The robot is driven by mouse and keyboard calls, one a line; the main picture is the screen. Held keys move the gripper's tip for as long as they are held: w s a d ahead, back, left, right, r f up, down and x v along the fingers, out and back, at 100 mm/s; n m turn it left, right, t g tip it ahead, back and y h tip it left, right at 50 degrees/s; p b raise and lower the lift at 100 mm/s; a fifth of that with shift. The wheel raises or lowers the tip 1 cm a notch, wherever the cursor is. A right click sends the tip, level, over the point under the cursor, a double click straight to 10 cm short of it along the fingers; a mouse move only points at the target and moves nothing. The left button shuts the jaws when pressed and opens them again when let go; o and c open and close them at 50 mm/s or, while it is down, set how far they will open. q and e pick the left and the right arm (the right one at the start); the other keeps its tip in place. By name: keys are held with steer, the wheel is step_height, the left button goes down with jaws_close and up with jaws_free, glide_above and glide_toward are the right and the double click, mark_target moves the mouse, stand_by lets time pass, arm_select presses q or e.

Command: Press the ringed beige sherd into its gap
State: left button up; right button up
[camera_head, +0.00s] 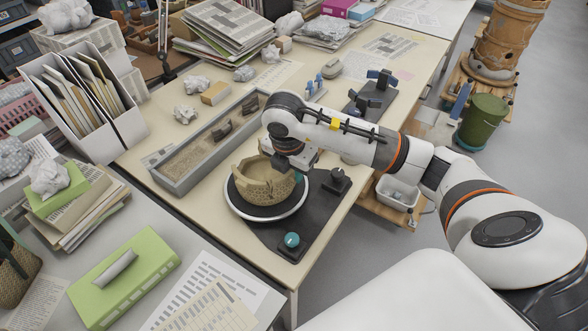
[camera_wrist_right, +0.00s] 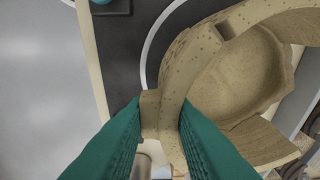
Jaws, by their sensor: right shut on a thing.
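A beige bowl (camera_head: 258,190) with a broken, uneven rim sits on a round turntable with a white rim (camera_head: 240,211). The bowl (camera_wrist_right: 235,75) fills the right of the wrist view, its wall speckled with dark dots. My right gripper (camera_wrist_right: 161,106) is at the bowl's edge, its teal fingers shut on a beige sherd (camera_wrist_right: 150,108). The sherd lies against or very near the bowl wall; I cannot tell if it is seated, and no ring marking shows. In the head view my right gripper hides the sherd and the bowl's right rim. My left gripper is not in view.
A long grey sand tray (camera_head: 181,184) with dark pieces lies left of the turntable. A teal knob (camera_head: 292,240) and a black fixture (camera_head: 337,180) stand close to it on the dark base. Crumpled paper and a tan block (camera_head: 215,93) lie behind.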

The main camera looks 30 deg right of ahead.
steer(key=shift+w+a+f, duration=0.15)
steer(key=shift+w+a, duration=0.05)
steer(key=shift+w, duration=0.2)
stand_by(0.5)
steer(key=shift+s+f+b, duration=0.15)
steer(key=shift+f+b, duration=0.35)
steer(key=shift+b, duration=0.25)
stand_by(1.9)
steer(key=o, duration=0.9)
steer(key=shift+r, duration=0.5)
steer(key=r, duration=0.3)
steer(key=a+r+p, duration=0.1)
steer(key=r, duration=0.2)
steer(key=r+p, duration=0.1)
steer(key=r, duration=0.2)
steer(key=shift+s+a+r, duration=0.3)
steer(key=shift+s, duration=0.1)
steer(key=shift+s+a+r, duration=0.1)
steer(key=shift+r, duration=0.5)
